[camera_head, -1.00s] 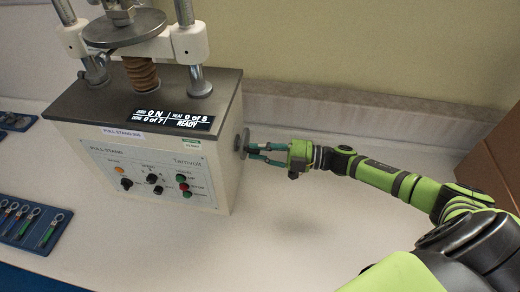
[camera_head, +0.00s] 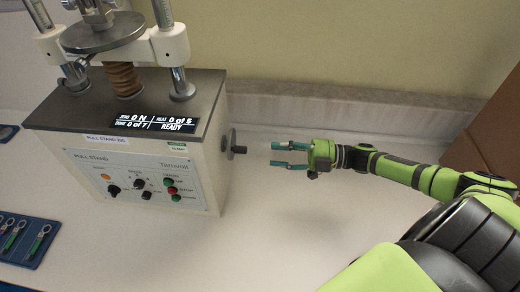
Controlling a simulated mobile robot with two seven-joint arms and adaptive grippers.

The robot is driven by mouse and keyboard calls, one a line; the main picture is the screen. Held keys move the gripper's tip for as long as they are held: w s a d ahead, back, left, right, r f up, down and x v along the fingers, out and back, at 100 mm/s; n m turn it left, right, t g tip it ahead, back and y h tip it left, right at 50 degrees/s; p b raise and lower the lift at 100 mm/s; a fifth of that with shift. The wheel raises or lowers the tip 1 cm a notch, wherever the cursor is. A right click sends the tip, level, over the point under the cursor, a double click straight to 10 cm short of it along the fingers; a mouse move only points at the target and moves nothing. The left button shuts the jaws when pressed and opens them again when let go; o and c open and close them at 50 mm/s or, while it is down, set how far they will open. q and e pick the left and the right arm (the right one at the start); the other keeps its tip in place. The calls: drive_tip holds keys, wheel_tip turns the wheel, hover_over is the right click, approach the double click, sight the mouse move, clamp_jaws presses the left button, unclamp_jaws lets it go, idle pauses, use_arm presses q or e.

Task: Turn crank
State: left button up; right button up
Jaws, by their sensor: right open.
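The crank (camera_head: 232,144) is a grey disc with a short dark handle (camera_head: 240,150) on the right side of the pull stand (camera_head: 145,150). The stand is a cream box with a dark top, and its display (camera_head: 155,123) reads 0 N and READY. My right gripper (camera_head: 273,155) is open and empty, to the right of the crank handle and apart from it. Its teal fingers point left toward the handle. My left gripper is not in view.
A blue tray (camera_head: 52,262) with several small tagged items lies at the lower left. A brown box or panel (camera_head: 490,140) stands at the right. The white bench top between the stand and my right arm is clear.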

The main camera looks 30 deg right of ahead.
drive_tip(key=shift+v, duration=1.55)
drive_tip(key=shift+r, duration=0.1)
